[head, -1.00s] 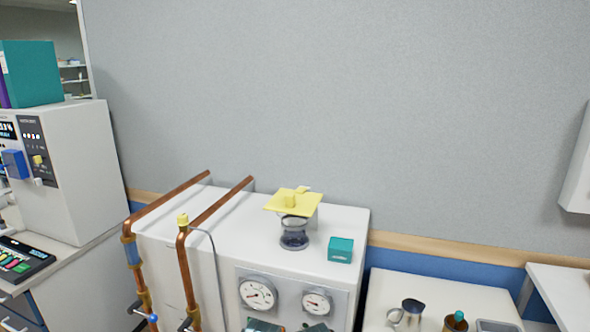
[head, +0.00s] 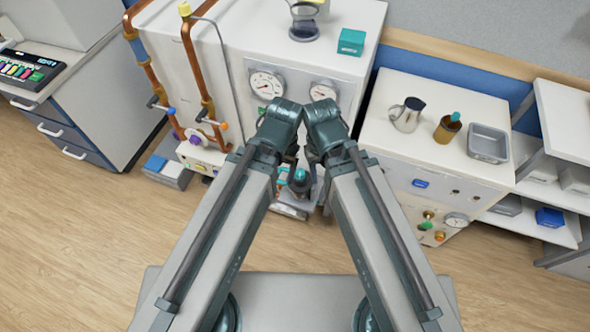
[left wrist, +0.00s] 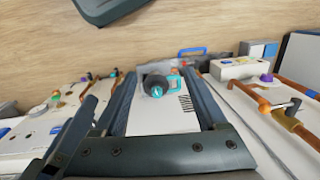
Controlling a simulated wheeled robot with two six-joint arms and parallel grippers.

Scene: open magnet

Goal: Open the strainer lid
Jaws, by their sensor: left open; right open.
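A dark round fitting with a teal knob (head: 300,178) stands low in front of the white cabinet, mostly hidden behind my arms. It looks like the strainer, but I cannot be sure. In the left wrist view the dark fitting (left wrist: 155,85) shows between my left gripper's fingers, beyond their tips, with a teal part beside it. My left gripper (left wrist: 158,74) is open and empty. My right gripper (head: 317,170) is open, small and partly hidden below the right arm's joint. Whether the lid is shut is too small to tell.
The white cabinet (head: 235,40) carries gauges, copper pipes (head: 190,60) and a teal box (head: 351,42). Wooden floor (head: 90,220) is clear on the left.

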